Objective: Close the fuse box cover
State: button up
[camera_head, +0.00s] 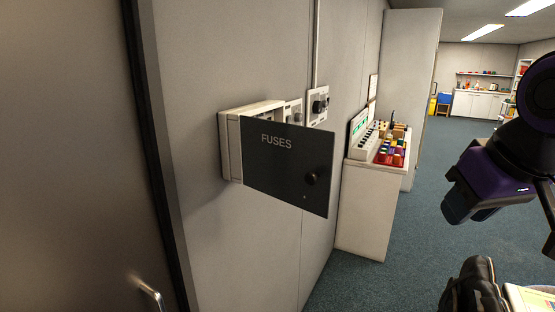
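The fuse box (233,150) is a pale, shallow box fixed to the grey wall left of centre. Its cover (270,170) is a dark panel marked "FUSES" with a round black knob (313,177) near its right edge. The cover stands open, swung out from the wall and hinged at its left side. It hides most of the box's inside. My arm shows at the right edge, with a purple and black part (489,183) hanging well to the right of the cover and apart from it.
Wall switches (318,104) sit just behind the cover. A white cabinet (368,205) with a control panel and coloured buttons (392,150) stands beyond it. A door with a handle (150,293) is at the left. The blue carpet (400,255) between cabinet and arm is clear.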

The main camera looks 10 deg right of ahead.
jog(key=shift+w+a+r+n, duration=0.1)
jog(key=shift+w+a+n, duration=0.05)
jog(key=shift+a+n, duration=0.15)
jog(key=c, duration=0.3)
jog(key=w+a+n, duration=0.1)
jog(key=n, duration=0.1)
jog(key=w+a+r+n+g+h, duration=0.1)
jog(key=n, duration=0.1)
jog(key=w+a+n+g, duration=0.1)
jog(key=a+n, duration=0.1)
jog(key=shift+r+h, duration=0.3)
grip_shut()
jog(key=w+a+r+n+t+h, duration=0.1)
jog(key=a+r+n+h, duration=0.15)
jog(key=a+n, duration=0.85)
jog(key=w+a+r+n+t+h, duration=0.25)
jog(key=a+n, duration=0.55)
jog(key=a, duration=0.6)
send_near(308, 181)
jog(key=shift+g+h, duration=0.35)
jog(key=shift+h, duration=0.05)
jog(key=shift+w+a+x, duration=0.15)
jog(key=shift+x, duration=1.5)
jog(key=shift+w+a+x, duration=0.1)
jog(key=shift+a+x, duration=0.05)
jog(key=shift+x, duration=1.5)
